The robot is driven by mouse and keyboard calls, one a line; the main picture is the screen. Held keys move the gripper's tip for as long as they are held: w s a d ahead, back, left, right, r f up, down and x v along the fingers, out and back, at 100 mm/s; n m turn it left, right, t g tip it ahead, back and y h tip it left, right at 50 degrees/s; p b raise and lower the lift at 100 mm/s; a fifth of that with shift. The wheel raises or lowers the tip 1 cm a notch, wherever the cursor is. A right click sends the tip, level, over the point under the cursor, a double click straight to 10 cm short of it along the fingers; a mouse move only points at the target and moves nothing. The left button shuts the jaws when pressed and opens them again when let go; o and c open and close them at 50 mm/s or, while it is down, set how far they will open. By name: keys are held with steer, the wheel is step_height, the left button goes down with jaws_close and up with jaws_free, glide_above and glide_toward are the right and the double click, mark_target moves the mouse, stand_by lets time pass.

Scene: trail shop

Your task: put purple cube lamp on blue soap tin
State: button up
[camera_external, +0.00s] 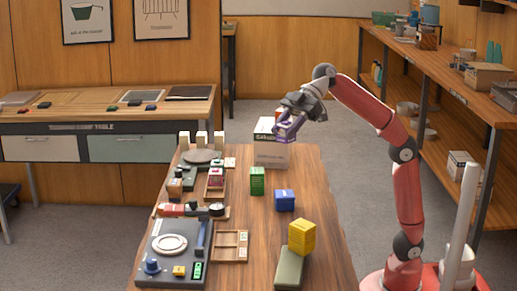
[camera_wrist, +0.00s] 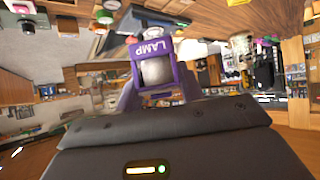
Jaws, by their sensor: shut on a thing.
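The purple cube lamp (camera_wrist: 170,46), marked LAMP and with a pale round front, is between the fingers of my gripper (camera_wrist: 155,90) in the wrist view. In the external view my gripper (camera_external: 289,126) is shut on the lamp and holds it in the air above the far part of the table, in front of a white box. The blue soap tin (camera_external: 284,200) appears to be the small blue box on the wooden table, nearer than the lamp. Nothing lies on its top. The tin cannot be made out in the wrist view.
A green box (camera_external: 257,181) stands left of the blue tin. A white box (camera_external: 272,155) stands at the far end. Trays and a grey device (camera_external: 165,268) fill the left side. The table's right strip is clear.

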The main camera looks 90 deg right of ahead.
step_height(320, 180, down, 16)
steer(key=b, duration=0.6)
steer(key=shift+f, duration=0.2)
steer(key=o, duration=1)
steer(key=shift+r, duration=0.1)
steer(key=shift+r, duration=0.25)
steer(key=p+v, duration=0.2)
steer(key=v, duration=1)
